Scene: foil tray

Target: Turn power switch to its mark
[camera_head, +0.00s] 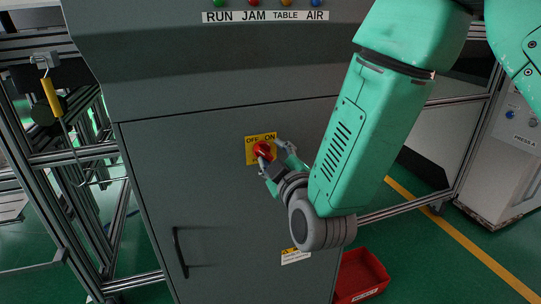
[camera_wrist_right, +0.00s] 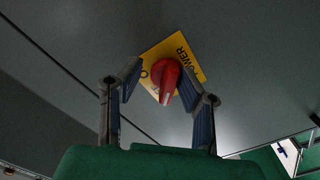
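The power switch is a red rotary knob (camera_head: 262,150) on a yellow plate (camera_head: 250,142) marked OFF and ON, on the grey cabinet front. In the right wrist view the red knob (camera_wrist_right: 167,80) sits between my finger pads, with the yellow plate (camera_wrist_right: 192,64) behind it reading POWER. My right gripper (camera_head: 273,159) is at the knob, its fingers spread on both sides. The gripper hides part of the plate in the head view. My left gripper is not in view.
The cabinet (camera_head: 190,130) has a dark door handle (camera_head: 180,252) low on the left and a label strip (camera_head: 265,16) with coloured lamps above. A red bin (camera_head: 360,277) stands on the floor below my right arm. Metal framing (camera_head: 60,158) stands to the left.

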